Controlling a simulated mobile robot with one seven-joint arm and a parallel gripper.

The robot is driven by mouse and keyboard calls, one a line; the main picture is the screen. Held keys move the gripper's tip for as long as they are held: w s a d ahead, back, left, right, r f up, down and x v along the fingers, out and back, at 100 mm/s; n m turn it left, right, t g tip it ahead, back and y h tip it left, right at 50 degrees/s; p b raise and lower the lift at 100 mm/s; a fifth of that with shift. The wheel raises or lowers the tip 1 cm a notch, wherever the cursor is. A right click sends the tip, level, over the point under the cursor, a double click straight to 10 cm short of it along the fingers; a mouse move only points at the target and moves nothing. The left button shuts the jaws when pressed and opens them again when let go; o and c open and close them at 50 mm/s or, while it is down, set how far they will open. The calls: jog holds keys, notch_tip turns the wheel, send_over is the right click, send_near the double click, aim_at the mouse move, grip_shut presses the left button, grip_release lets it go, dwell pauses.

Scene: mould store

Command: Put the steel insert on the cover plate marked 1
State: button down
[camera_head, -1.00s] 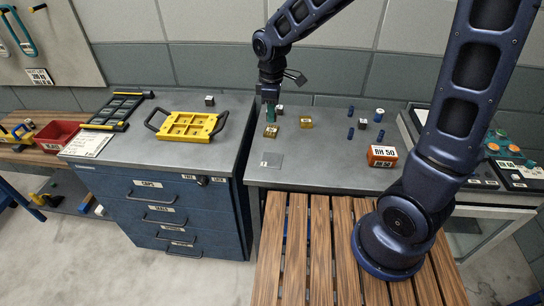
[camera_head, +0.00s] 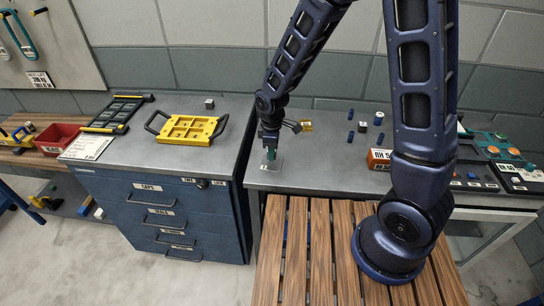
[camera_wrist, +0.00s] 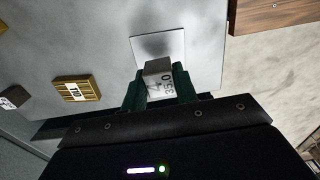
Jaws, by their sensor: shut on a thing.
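My gripper (camera_head: 271,155) points down over the flat grey cover plate (camera_head: 264,167) near the front left of the right-hand bench. Its green fingers are shut on the steel insert (camera_wrist: 158,77), a small grey block with "35.0" on its face in the wrist view. The pale square cover plate (camera_wrist: 170,45) shows beyond the insert there, which overlaps its near edge in the picture. I cannot tell whether the insert touches the plate. The insert is hard to make out in the head view. The plate's mark is not readable.
A brass block (camera_head: 306,126) stands behind my gripper; a labelled brass block (camera_wrist: 77,90) shows in the wrist view. A yellow frame (camera_head: 187,129) lies on the blue drawer cabinet (camera_head: 160,205).

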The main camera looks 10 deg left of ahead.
jog(key=shift+f, duration=1.45)
jog(key=c, duration=1.1)
grip_release()
jog(key=shift+f, duration=0.1)
